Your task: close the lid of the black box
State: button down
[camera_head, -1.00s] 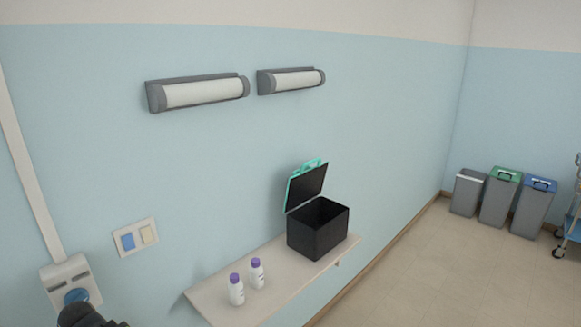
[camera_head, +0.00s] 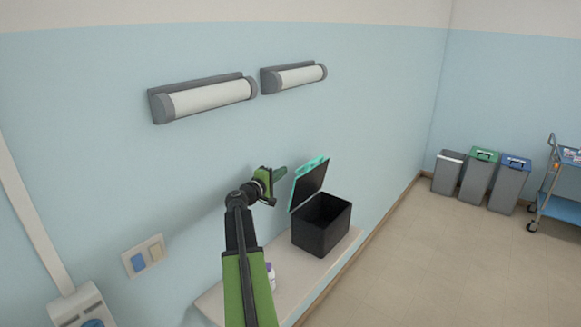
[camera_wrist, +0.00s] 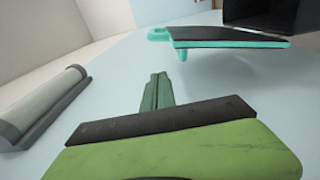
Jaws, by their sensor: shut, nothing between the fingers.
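The black box (camera_head: 322,228) stands on a wall shelf in the head view. Its lid (camera_head: 309,185) is open, tilted up along the wall side, with a teal rim and handle. In the wrist view the lid (camera_wrist: 225,38) shows at the upper right, with part of the dark box (camera_wrist: 270,14) beyond it. My gripper (camera_head: 280,173) is shut and empty, just left of the lid near the height of its top, apparently apart from it. In the wrist view its fingers (camera_wrist: 156,90) are together and point toward the lid's left side.
The pale shelf (camera_head: 290,285) holds a white bottle with a purple cap (camera_head: 270,274), partly hidden by my arm. Two wall lamps (camera_head: 210,97) hang above. Bins (camera_head: 480,178) and a cart (camera_head: 560,195) stand far right on open floor.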

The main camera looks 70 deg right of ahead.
send_over(306, 177)
jog(key=w, duration=0.6)
jog(key=shift+s+a+f, duration=0.1)
jog(key=shift+s+a, duration=0.1)
jog(key=shift+s, duration=0.45)
jog(key=shift+s+a, duration=0.25)
jog(key=shift+s, duration=0.35)
jog(key=shift+s+a+f, duration=0.1)
jog(key=shift+s+a, duration=0.1)
jog(key=shift+s, duration=0.45)
jog(key=shift+r, duration=0.1)
